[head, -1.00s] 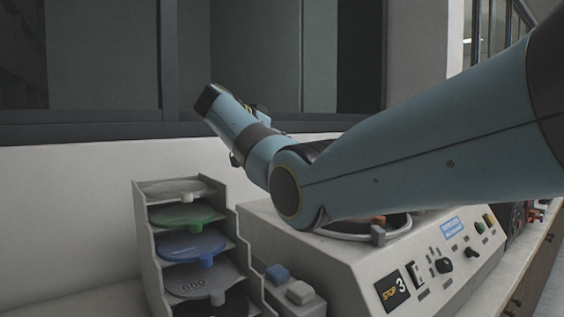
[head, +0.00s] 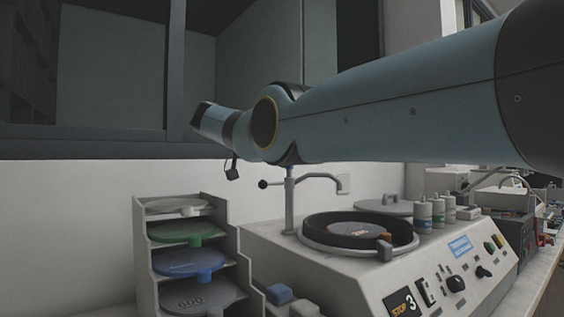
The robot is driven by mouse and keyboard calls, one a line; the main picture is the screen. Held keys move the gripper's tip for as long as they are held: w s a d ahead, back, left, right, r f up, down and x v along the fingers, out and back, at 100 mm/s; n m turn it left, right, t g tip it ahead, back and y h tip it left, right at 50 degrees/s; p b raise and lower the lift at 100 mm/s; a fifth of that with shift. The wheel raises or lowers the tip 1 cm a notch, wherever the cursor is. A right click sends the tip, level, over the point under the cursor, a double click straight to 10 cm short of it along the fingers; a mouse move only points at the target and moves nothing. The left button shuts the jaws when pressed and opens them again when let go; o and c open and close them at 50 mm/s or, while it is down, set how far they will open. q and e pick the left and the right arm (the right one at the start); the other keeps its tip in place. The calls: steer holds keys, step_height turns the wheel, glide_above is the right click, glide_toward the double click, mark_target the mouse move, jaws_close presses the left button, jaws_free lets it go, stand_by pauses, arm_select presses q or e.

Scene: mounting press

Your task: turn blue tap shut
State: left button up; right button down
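A grey metal tap (head: 290,207) stands upright on the machine, with a curved spout to the right and a dark ball-ended lever to the left. My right arm crosses from the right above the machine. Its wrist end is at the upper left, above and left of the tap and apart from it. A small dark part hangs below the wrist; I cannot make out the fingers or whether this gripper is open or shut. My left gripper is not in view.
The machine (head: 345,268) carries a round turntable (head: 322,230), knobs and buttons. Several small bottles (head: 423,217) stand behind it at the right. A rack (head: 140,245) of coloured discs stands at the left, with small blue and white blocks (head: 279,293) beside it.

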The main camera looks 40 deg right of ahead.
steer(key=shift+s+f, duration=0.1)
steer(key=shift+f, duration=0.2)
steer(key=c, duration=1.5)
jaws_free()
steer(key=shift+o, duration=0.6)
steer(key=shift+r, duration=0.15)
steer(key=shift+r, duration=0.1)
